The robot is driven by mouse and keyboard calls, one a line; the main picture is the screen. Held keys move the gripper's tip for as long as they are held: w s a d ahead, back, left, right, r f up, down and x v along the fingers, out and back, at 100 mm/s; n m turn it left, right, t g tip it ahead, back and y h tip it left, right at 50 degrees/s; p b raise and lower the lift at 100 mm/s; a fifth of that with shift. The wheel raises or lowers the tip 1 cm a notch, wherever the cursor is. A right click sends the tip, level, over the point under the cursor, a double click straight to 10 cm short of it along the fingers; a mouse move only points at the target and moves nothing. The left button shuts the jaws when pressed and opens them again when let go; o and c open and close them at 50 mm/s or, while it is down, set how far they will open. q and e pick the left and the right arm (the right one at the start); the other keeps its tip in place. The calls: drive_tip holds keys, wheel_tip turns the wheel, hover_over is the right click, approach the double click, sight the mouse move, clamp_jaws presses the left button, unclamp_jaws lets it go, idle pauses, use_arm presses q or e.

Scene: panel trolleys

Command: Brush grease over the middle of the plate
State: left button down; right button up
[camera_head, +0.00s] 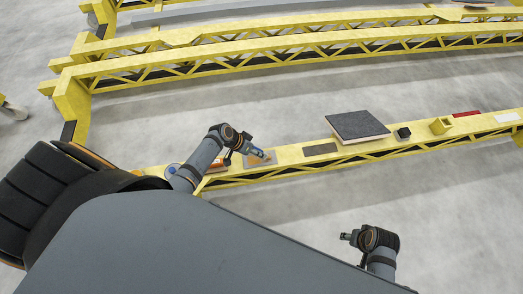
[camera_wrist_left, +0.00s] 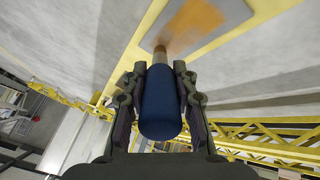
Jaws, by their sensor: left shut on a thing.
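My left gripper (camera_head: 247,144) is shut on the blue handle of a brush (camera_wrist_left: 165,105). In the left wrist view the brush points away from me, and its tan tip is at the near end of an orange patch (camera_wrist_left: 195,25) on the grey plate (camera_wrist_left: 236,10). I cannot tell for sure whether the bristles touch it. In the head view the plate (camera_head: 272,162) lies on the yellow beam, partly behind the brush and gripper. My right gripper (camera_head: 346,236) hangs over the floor at the lower right, away from the beam; its fingers are too small to read.
The yellow beam (camera_head: 235,178) also carries an orange item (camera_head: 217,164), a dark grey plate (camera_head: 320,149), a large dark panel (camera_head: 357,124), a black block (camera_head: 403,132), a yellow box (camera_head: 441,125) and a red item (camera_head: 466,113). More yellow trusses stand behind, with clear floor between.

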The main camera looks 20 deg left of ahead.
use_arm(q)
drive_tip(key=shift+s+a+p, duration=0.25)
drive_tip(key=shift+s+a, duration=0.4)
drive_tip(key=shift+a, duration=0.25)
drive_tip(key=shift+s+a+p, duration=0.2)
drive_tip(key=shift+s+a, duration=0.45)
drive_tip(key=shift+a, duration=0.25)
drive_tip(key=shift+s+a, duration=0.55)
drive_tip(key=shift+a, duration=0.3)
drive_tip(key=shift+s+a, duration=0.6)
drive_tip(key=shift+a, duration=0.25)
drive_tip(key=shift+s+a, duration=0.55)
drive_tip(key=shift+a, duration=0.3)
drive_tip(key=shift+w+d, duration=0.45)
drive_tip(key=shift+d, duration=0.2)
drive_tip(key=shift+w+d, duration=0.45)
drive_tip(key=shift+d, duration=0.2)
drive_tip(key=shift+d, duration=0.1)
drive_tip(key=shift+w+d, duration=0.55)
drive_tip(key=shift+d, duration=0.25)
drive_tip(key=shift+w+d, duration=0.6)
drive_tip(key=shift+d, duration=0.25)
drive_tip(key=shift+w+d, duration=0.55)
drive_tip(key=shift+d, duration=0.25)
drive_tip(key=shift+d, duration=0.1)
